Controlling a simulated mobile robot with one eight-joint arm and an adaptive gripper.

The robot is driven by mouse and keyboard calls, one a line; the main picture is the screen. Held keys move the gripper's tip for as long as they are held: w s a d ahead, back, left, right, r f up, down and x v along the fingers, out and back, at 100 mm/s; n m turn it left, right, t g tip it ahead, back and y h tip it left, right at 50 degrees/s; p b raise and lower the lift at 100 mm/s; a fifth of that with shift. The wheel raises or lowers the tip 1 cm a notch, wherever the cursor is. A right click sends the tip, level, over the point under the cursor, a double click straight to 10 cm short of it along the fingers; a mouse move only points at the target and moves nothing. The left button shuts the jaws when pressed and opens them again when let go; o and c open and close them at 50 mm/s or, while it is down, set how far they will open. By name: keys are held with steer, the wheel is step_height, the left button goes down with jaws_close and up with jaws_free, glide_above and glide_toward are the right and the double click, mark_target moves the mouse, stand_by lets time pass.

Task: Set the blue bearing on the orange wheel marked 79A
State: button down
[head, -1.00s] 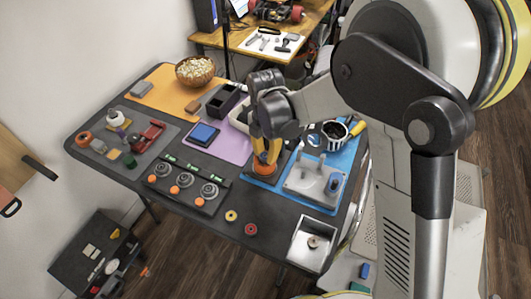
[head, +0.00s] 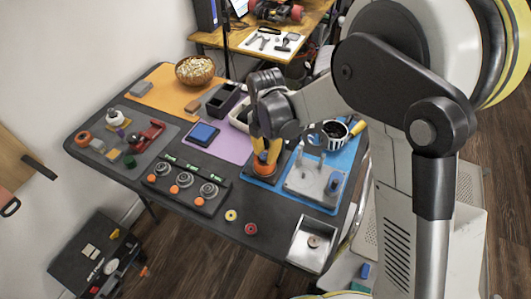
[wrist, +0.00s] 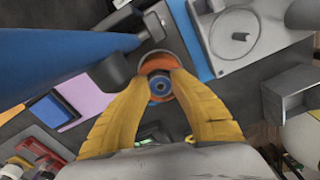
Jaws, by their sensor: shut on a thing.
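My gripper (wrist: 163,80) has yellow fingers, and their tips are close together at the middle of the wrist view. It is shut on a small round blue bearing (wrist: 160,89) with a dark centre. An orange wheel (wrist: 157,60) shows just beyond the fingertips, partly hidden by them and the bearing. I cannot tell whether the bearing touches the wheel, and no 79A mark can be read. In the head view my gripper (head: 266,160) points down over the dark and blue area right of the table's middle, with orange at its tips.
A grey plate with posts (head: 310,183) stands close to the right of my gripper. A black rack (head: 150,182) with grey and orange parts lies left. Yellow (head: 231,215) and red (head: 250,229) round pieces lie in front. A metal tray (head: 300,255) sits at the front right corner.

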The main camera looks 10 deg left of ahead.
steer(key=shift+f, duration=0.1)
steer(key=c, duration=0.7)
jaws_free()
steer(key=shift+r+p, duration=2.25)
steer(key=shift+r, duration=1.35)
steer(key=shift+f, duration=0.1)
